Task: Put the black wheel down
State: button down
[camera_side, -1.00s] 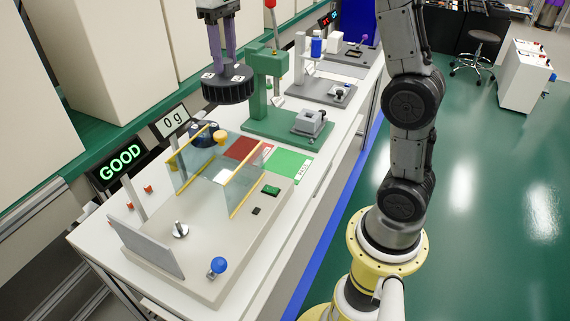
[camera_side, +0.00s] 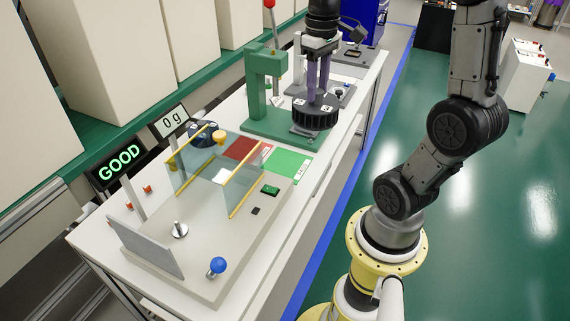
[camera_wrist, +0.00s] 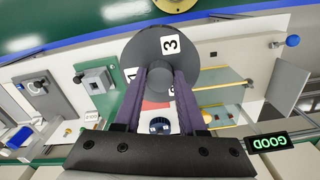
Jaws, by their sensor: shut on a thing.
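The black wheel (camera_side: 315,114) is a thick dark disc with white number tags on its top face. My gripper (camera_side: 318,94) is shut on it with its purple fingers and holds it level in the air, over the front part of the green press stand (camera_side: 262,123). In the wrist view the wheel (camera_wrist: 152,52) is between the fingertips (camera_wrist: 165,72), and tags 1 and 3 show. A green pad (camera_side: 290,164) and a red pad (camera_side: 240,147) lie on the bench nearer the camera.
A beige scale base (camera_side: 190,265) with clear walls and yellow rails (camera_side: 247,192) stands in the foreground. Displays read GOOD (camera_side: 119,159) and 0 g (camera_side: 171,121). The green press column (camera_side: 257,90) stands left of my gripper. Further fixtures stand behind on the bench.

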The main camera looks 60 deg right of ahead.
notch_tip(320, 180, down, 12)
jog(key=shift+w+d+f, duration=1.3)
jog(key=shift+w+f, duration=0.65)
jog(key=shift+f, duration=0.3)
jog(key=shift+w+d+f, duration=1.25)
jog(key=shift+w+f, duration=0.75)
jog(key=shift+f, duration=0.25)
jog(key=shift+w+d+f, duration=1.3)
jog(key=shift+w+f, duration=0.65)
jog(key=shift+f, duration=0.3)
jog(key=shift+f, duration=0.1)
jog(key=shift+c, duration=2.4)
grip_release()
